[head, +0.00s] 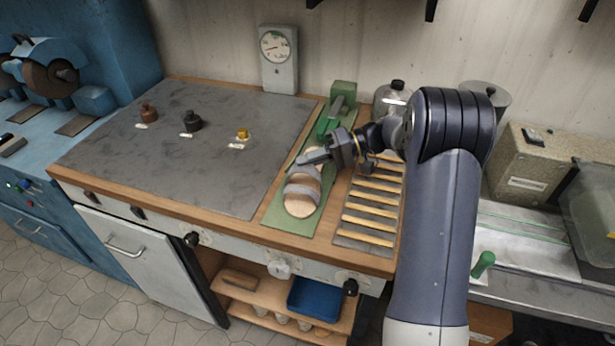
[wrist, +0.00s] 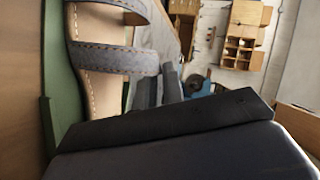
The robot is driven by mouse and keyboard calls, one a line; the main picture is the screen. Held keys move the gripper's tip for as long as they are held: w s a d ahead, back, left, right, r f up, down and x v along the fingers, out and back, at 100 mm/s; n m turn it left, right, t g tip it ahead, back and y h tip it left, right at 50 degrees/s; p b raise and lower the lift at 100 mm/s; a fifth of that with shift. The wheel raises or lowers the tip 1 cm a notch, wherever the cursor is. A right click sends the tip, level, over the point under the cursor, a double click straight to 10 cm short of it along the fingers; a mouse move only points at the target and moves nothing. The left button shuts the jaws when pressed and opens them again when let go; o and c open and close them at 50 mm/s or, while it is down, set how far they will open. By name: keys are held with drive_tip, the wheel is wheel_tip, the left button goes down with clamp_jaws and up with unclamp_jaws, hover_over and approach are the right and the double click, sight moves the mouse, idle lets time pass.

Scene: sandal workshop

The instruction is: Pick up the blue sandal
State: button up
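A sandal (head: 299,204) with a tan sole and grey-blue straps lies on a green mat (head: 285,222) on the workbench. In the wrist view the sandal (wrist: 112,58) fills the upper left, with its stitched strap and sole edge close to the camera. My gripper (head: 313,157) is over the far end of the sandal, pointing left and partly covering it. I cannot tell whether it touches the sandal. A dark part of my gripper crosses the bottom of the wrist view. The gap between the fingers is not clear in either view.
A slatted rack (head: 370,217) stands right of the mat. A green-handled tool (head: 331,115) lies behind the sandal, and a dial scale (head: 278,59) stands at the wall.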

sight(308, 181)
clamp_jaws()
drive_tip(key=shift+r, duration=0.1)
wheel_tip(308, 181, up, 10)
drive_tip(key=shift+b, duration=0.3)
idle(0.8)
